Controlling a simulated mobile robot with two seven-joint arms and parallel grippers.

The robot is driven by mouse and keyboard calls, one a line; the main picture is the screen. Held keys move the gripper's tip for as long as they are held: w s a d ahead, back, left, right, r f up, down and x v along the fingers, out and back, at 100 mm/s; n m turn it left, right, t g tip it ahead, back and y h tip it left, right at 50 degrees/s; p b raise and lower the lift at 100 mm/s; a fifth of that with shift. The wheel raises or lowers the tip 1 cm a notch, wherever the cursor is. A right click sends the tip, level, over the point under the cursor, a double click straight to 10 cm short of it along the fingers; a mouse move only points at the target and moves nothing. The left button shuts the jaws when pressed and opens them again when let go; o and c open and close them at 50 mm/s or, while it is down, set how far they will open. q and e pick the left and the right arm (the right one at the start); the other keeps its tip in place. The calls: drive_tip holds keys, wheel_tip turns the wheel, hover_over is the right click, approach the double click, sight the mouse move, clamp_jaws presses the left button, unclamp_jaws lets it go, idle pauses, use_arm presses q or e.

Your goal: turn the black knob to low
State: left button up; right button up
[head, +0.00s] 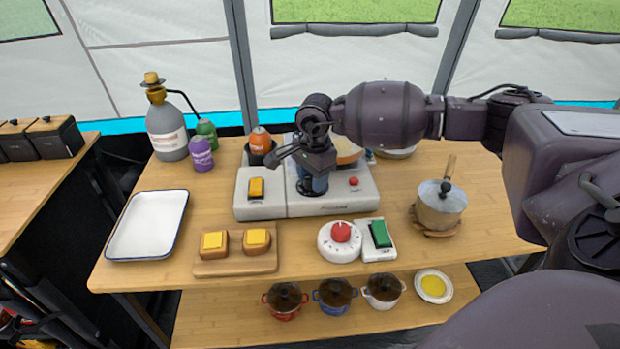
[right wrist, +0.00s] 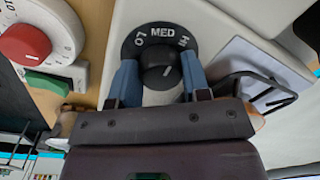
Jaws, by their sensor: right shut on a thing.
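The black knob (right wrist: 160,69) shows in the right wrist view on a dark round dial plate marked LO, MED and HI (right wrist: 162,33). My left gripper is in neither view.
A white timer with a red knob (head: 341,232) and a green switch (head: 380,234) stand in front of the stove.

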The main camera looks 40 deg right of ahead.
drive_tip(key=n+b, duration=0.1)
drive_tip(key=n, duration=0.3)
drive_tip(key=shift+f+n, duration=0.15)
drive_tip(key=shift+n, duration=0.15)
drive_tip(key=n+b, duration=0.1)
drive_tip(key=n, duration=0.2)
drive_tip(key=shift+n+b, duration=0.3)
drive_tip(key=shift+b, duration=0.1)
drive_tip(key=shift+n+b, duration=0.35)
drive_tip(key=shift+n, duration=0.65)
drive_tip(key=shift+n+y, duration=0.3)
drive_tip(key=shift+n, duration=0.2)
drive_tip(key=shift+r, duration=0.2)
drive_tip(key=o, duration=0.9)
drive_tip(key=shift+r, duration=0.1)
drive_tip(key=r, duration=0.7)
drive_tip(key=r+p, duration=0.1)
drive_tip(key=r, duration=0.2)
drive_tip(key=shift+s+d+r, duration=0.15)
drive_tip(key=shift+d+r, duration=0.15)
drive_tip(key=shift+d, duration=0.05)
